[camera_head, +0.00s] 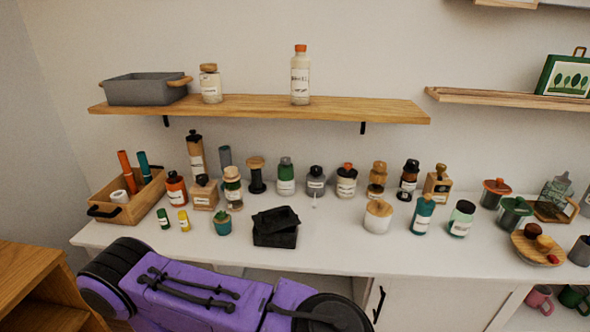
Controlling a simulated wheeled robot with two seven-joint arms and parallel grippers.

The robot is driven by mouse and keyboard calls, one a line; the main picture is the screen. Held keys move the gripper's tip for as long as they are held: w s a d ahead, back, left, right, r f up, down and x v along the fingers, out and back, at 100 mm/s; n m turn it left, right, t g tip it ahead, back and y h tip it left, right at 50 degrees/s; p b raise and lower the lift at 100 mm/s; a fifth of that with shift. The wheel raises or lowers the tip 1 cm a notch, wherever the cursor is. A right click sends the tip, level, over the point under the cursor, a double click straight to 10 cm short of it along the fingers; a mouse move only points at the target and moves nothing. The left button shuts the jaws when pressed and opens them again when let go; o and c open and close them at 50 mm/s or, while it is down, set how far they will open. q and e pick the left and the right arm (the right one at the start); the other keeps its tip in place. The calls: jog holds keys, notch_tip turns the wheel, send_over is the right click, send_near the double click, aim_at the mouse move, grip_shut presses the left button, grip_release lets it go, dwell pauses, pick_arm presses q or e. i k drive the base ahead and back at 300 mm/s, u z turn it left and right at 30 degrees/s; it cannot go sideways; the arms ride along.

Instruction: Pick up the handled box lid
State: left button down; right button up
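A small black box (274,236) sits on the white counter, near its front edge and left of the middle. A black piece (275,217) lies over its top and looks slightly tilted; I cannot tell for sure whether it is a separate lid, and no handle is clear on it. A green box or panel with a tree picture and a small wooden handle on top (568,76) stands on the right shelf. I cannot tell whether it has a lid. Neither of my grippers is in view.
Jars and bottles line the back of the white counter (340,254). A wooden crate (133,207) with tubes stands at the left. A white jar with a wooden lid (377,217) is right of the black box. A wooden shelf (250,107) hangs above. Bare counter lies around the box.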

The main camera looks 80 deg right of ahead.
aim_at(281, 218)
jog(key=k, duration=0.5)
jog(key=z, duration=0.7)
